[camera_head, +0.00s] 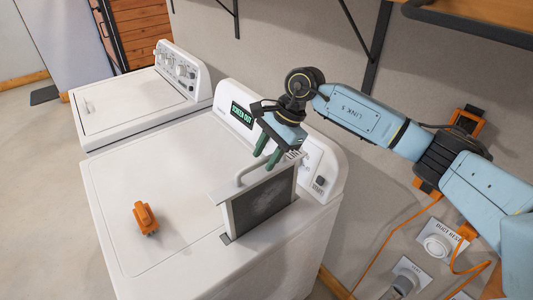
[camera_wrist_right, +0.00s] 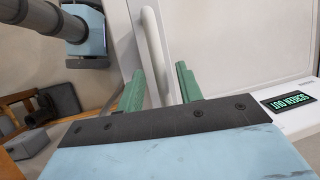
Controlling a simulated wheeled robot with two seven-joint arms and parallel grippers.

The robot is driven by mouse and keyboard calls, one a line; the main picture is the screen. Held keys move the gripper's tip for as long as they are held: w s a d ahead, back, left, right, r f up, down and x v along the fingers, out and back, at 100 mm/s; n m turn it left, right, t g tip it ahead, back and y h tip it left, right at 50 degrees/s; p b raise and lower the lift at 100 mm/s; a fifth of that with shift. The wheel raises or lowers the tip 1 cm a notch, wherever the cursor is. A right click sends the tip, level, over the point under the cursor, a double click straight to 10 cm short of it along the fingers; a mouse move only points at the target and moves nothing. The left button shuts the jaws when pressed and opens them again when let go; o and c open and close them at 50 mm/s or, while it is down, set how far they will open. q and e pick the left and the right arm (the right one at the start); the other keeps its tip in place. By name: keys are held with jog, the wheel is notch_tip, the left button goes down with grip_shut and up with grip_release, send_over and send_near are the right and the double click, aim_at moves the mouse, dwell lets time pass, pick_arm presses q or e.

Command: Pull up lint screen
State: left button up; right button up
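The lint screen (camera_head: 262,203) is a dark mesh panel in a pale frame. It stands upright out of the slot in the dryer top (camera_head: 187,151), with its lower edge at the slot. Its white bar handle (camera_head: 258,166) is at the top and also shows in the right wrist view (camera_wrist_right: 153,45). My right gripper (camera_head: 268,151) is just above the handle, with its green fingers apart. In the right wrist view the handle lies between the spread fingers (camera_wrist_right: 160,90), with gaps beside it. The dryer's display (camera_head: 242,114) reads "SCREEN OUT". My left gripper is not in view.
An orange object (camera_head: 146,218) sits on the dryer top, left of the screen. A white washer (camera_head: 130,100) stands to the left. The wall is close behind, with a shelf (camera_head: 480,20) above and an orange cord (camera_head: 385,240) at right. Floor is clear at left.

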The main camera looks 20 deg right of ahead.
jog(key=b+v, duration=0.2)
jog(key=v, duration=1.1)
jog(key=shift+d+r, duration=0.15)
jog(key=shift+r, duration=0.05)
